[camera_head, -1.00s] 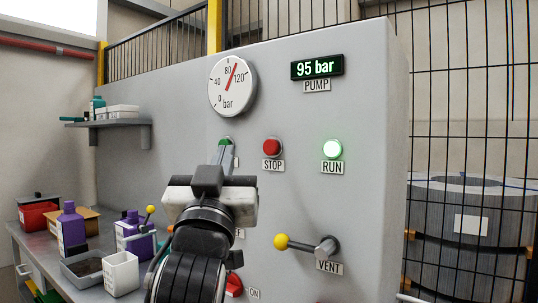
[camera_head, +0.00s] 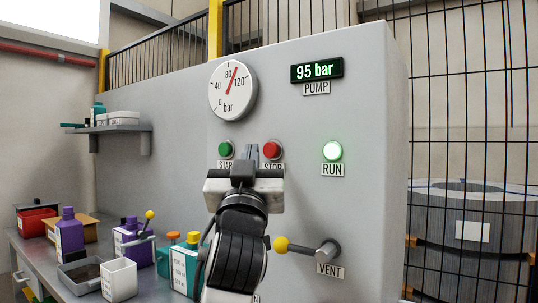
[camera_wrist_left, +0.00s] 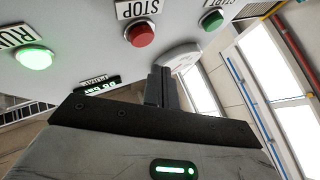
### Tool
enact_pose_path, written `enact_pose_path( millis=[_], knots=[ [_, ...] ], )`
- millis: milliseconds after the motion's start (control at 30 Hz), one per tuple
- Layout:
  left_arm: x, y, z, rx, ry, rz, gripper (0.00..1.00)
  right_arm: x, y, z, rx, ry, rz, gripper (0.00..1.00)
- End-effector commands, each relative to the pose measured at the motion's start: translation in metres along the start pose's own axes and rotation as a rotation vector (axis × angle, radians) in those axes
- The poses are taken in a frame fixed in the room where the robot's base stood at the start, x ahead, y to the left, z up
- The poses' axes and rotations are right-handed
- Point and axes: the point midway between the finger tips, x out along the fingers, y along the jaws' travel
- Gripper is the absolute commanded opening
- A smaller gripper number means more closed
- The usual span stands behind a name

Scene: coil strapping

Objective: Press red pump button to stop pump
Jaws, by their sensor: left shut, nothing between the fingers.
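The red STOP button (camera_head: 272,150) is on the grey panel (camera_head: 375,120), between the green START button (camera_head: 226,150) and the lit green RUN lamp (camera_head: 332,151). My left gripper (camera_head: 249,152) is shut and empty, in front of the panel between START and STOP in the head view. Its fingers partly cover the STOP label. In the left wrist view the STOP button (camera_wrist_left: 140,34) shows upside down beyond and left of the shut fingers (camera_wrist_left: 160,75), apart from them. The PUMP display (camera_head: 317,68) reads 95 bar. My right gripper is not in view.
A VENT lever (camera_head: 300,247) with a yellow knob sticks out below the RUN lamp. A pressure gauge (camera_head: 232,90) is above the buttons. A bench (camera_head: 40,262) with bottles and boxes stands at the left. A wire fence and coil (camera_head: 475,220) are at the right.

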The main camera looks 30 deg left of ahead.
Motion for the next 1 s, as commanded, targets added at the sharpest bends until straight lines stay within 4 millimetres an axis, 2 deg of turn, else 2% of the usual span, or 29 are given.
enact_pose_path(
  millis=[300, 1000],
  knots=[
    [0.014, 0.011, 0.01, -0.001, 0.0, 0.001, 0.0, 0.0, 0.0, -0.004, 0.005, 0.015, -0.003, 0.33],
    [0.014, 0.011, 0.01, 0.0, 0.0, 0.001, 0.0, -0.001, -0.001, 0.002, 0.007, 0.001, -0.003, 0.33]
  ],
)
